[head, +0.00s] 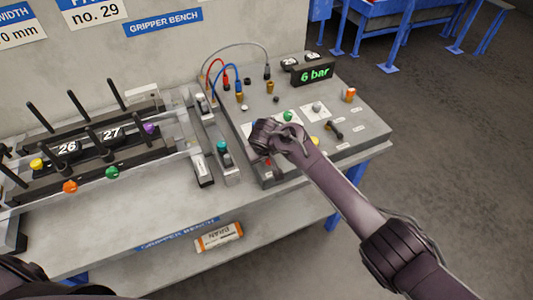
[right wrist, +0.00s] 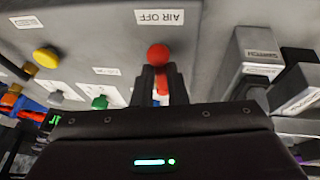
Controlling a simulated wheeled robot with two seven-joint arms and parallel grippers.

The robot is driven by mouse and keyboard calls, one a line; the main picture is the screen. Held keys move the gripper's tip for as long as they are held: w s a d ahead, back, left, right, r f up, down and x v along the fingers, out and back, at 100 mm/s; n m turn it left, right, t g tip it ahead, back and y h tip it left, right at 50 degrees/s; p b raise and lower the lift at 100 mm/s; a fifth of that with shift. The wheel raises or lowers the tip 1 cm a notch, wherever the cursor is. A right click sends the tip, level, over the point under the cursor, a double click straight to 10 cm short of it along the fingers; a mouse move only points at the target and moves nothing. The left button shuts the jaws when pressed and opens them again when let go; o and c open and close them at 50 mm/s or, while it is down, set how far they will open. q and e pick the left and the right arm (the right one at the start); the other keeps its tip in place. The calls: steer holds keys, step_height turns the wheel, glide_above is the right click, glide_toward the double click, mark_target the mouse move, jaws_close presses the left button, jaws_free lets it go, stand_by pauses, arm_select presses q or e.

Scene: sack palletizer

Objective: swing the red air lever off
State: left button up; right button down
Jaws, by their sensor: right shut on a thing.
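The red air lever shows in the right wrist view as a red ball knob (right wrist: 158,54) with a short red stem below it. An upside-down "AIR OFF" label (right wrist: 159,17) is on the grey panel just beyond the knob. My right gripper (right wrist: 160,82) is shut on the lever, its dark fingers on either side of the stem under the knob. In the head view my right gripper (head: 265,150) is at the front left of the control box, and only a little red of the lever (head: 267,162) shows below it. My left gripper is not in view.
The control box (head: 365,130) carries a green button (head: 288,116), a black handle (head: 334,129) and a "6 bar" display (head: 317,73). Blue and red hoses arch at its back left. A gripper rail (head: 115,160) with black rods stands left. An orange-white packet (head: 218,237) lies on the lower shelf.

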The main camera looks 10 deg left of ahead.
steer(key=shift+s+d+f, duration=0.25)
steer(key=shift+f, duration=0.2)
steer(key=c, duration=1.5)
jaws_free()
steer(key=shift+c, duration=0.2)
steer(key=shift+o, duration=0.4)
steer(key=shift+r, duration=0.15)
steer(key=shift+a+r, duration=0.1)
steer(key=shift+r, duration=0.05)
steer(key=shift+s+a+r, duration=0.1)
steer(key=shift+s+r, duration=0.1)
steer(key=shift+r, duration=0.35)
steer(key=v, duration=0.6)
steer(key=shift+r, duration=0.25)
steer(key=shift+s, duration=0.15)
